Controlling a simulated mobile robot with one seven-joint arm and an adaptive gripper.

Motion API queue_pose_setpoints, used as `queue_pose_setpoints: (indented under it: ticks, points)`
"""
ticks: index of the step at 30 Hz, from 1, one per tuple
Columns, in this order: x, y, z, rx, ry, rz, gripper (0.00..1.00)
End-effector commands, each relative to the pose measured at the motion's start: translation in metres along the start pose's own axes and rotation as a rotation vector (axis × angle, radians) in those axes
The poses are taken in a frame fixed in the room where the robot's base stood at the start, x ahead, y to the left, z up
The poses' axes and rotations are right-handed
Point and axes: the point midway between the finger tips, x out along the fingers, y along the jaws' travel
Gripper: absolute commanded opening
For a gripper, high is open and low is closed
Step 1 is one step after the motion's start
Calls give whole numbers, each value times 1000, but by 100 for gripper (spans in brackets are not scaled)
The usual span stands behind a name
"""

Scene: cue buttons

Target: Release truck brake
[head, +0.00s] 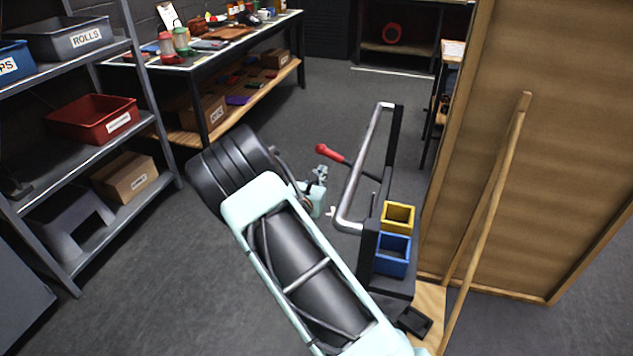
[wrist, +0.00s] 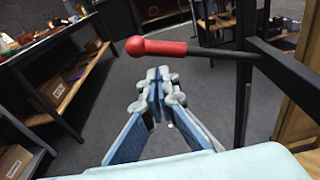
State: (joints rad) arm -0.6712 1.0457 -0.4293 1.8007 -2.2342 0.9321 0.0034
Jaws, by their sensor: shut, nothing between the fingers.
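The brake lever is a dark rod with a red grip (head: 333,153), sticking out to the left from the truck's handle frame (head: 366,170) in the head view. In the wrist view the red grip (wrist: 158,48) lies across the upper middle, with its rod running right to a black post. My gripper (head: 320,176) is just below the red grip in the head view, partly hidden by my arm. In the wrist view my gripper (wrist: 158,75) has its fingers together and empty, pointing below the grip. The grip appears apart from the fingers.
Yellow (head: 397,217) and blue (head: 393,255) bins hang on the truck beside my arm. Shelves (head: 60,165) and a workbench (head: 235,48) stand at left. Open floor lies behind the lever.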

Motion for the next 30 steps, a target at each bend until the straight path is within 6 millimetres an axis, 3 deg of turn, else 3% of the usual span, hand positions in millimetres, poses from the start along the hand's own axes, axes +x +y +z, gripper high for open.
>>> queue_pose_setpoints:
  ticks: [4,10,25,28,30]
  points:
    - [-27,2,-3,-1,8,2,0]
    - [-43,1,-5,-3,10,2,0]
    - [-44,1,-5,-1,11,1,0]
    - [-40,0,7,33,6,-14,0]
    - [-33,-3,28,93,0,-37,0]
